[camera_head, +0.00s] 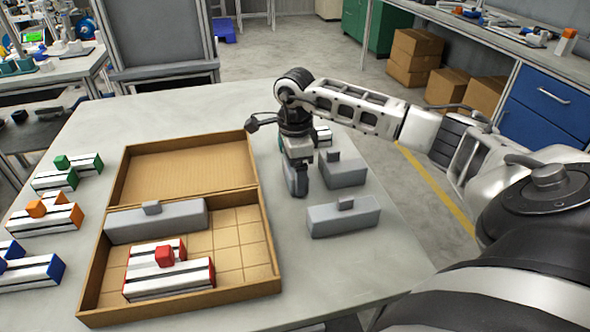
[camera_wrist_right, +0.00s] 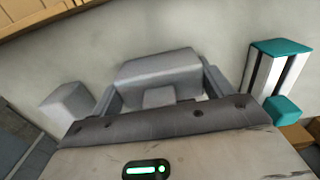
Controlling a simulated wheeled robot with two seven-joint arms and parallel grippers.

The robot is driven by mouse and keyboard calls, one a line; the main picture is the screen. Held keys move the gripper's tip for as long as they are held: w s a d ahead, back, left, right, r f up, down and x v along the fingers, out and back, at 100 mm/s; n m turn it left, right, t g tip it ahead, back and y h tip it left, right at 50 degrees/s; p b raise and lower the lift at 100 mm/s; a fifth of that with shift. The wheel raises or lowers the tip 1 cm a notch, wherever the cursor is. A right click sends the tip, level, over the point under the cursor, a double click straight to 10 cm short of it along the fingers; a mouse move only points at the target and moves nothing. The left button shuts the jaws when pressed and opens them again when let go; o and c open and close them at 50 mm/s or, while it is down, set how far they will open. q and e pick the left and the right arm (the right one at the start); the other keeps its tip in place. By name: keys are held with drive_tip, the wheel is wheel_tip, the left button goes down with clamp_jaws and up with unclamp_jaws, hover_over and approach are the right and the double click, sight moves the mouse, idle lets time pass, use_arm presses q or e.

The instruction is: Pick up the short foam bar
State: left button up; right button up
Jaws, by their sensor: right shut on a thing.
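My right gripper (camera_head: 297,182) is over the table, just right of the shallow box. In the right wrist view its fingers (camera_wrist_right: 160,88) are shut on a short grey foam bar (camera_wrist_right: 157,66) with a small grey knob (camera_wrist_right: 158,97), one finger at each end. In the head view this bar is mostly hidden by the gripper. I cannot tell whether it touches the table. Two other grey bars with knobs lie to its right, a farther one (camera_head: 350,174) and a nearer one (camera_head: 328,222). My left gripper is not in view.
The open cardboard box (camera_head: 263,230) holds a long grey bar (camera_head: 150,224) and red-marked metal profiles (camera_head: 180,280). Green, orange and blue profiles (camera_head: 68,178) lie along the table's left. A teal-ended profile (camera_wrist_right: 268,75) stands out beside the gripper. The table's front right is clear.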

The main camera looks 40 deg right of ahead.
drive_tip(key=shift+r, duration=0.65)
drive_tip(key=s+a+r, duration=0.7)
drive_tip(key=a+r, duration=0.5)
drive_tip(key=a+f+n, duration=0.2)
drive_tip(key=n, duration=0.6)
drive_tip(key=a+f+n, duration=0.2)
drive_tip(key=a+n, duration=0.1)
drive_tip(key=n, duration=0.5)
drive_tip(key=a+f+n+p, duration=0.1)
drive_tip(key=a+f+n, duration=0.1)
drive_tip(key=n, duration=0.5)
drive_tip(key=shift+w+a+f+n, duration=0.2)
drive_tip(key=shift+a+f+n, duration=0.15)
drive_tip(key=shift+f+n, duration=0.1)
